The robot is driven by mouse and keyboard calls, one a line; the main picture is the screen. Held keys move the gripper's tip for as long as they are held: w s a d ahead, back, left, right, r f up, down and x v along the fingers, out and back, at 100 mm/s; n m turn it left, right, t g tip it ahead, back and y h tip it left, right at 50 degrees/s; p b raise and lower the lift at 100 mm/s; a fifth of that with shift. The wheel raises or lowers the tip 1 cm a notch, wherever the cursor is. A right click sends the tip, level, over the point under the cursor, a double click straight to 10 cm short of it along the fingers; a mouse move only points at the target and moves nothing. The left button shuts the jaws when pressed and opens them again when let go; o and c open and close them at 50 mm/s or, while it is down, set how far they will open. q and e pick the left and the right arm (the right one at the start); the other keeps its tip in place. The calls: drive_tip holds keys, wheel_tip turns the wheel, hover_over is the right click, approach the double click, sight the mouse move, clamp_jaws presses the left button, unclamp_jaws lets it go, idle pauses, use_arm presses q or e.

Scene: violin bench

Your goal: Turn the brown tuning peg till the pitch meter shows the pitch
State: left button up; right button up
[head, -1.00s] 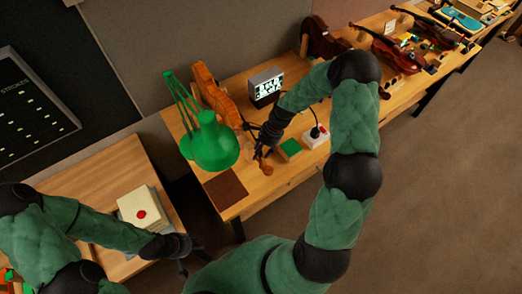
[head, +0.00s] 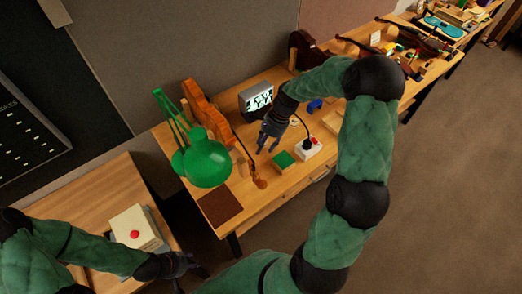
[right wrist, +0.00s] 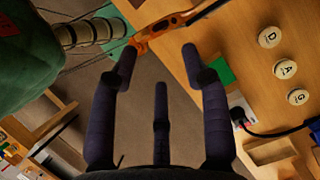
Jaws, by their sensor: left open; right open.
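The orange-brown violin (head: 200,103) leans at the back of the bench. Its scroll end (head: 260,183) is near the front edge, and part of its neck (right wrist: 178,20) crosses the top of the right wrist view. I cannot single out the brown tuning peg. The pitch meter (head: 258,99) is a grey box with a lit screen, too small to read. My right gripper (head: 268,139) is open and empty, above the bench between violin and green block; its fingers are spread in the right wrist view (right wrist: 158,62). My left gripper (head: 188,266) is open, low at the left, away from the violin.
A green lamp (head: 207,163) stands close left of the scroll. A green block (head: 285,160) and a white box with a red button (head: 309,149) lie to the right. Round buttons marked D, A, G (right wrist: 284,69) are on the bench. A brown mat (head: 219,207) lies in front.

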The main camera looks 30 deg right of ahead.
sight(253, 167)
drive_tip(key=shift+r, duration=0.15)
drive_tip(key=shift+m, duration=0.5)
drive_tip(key=x, duration=0.6)
drive_tip(key=p+x, duration=0.1)
drive_tip(key=x, duration=0.5)
drive_tip(key=shift+d, duration=0.25)
clamp_jaws()
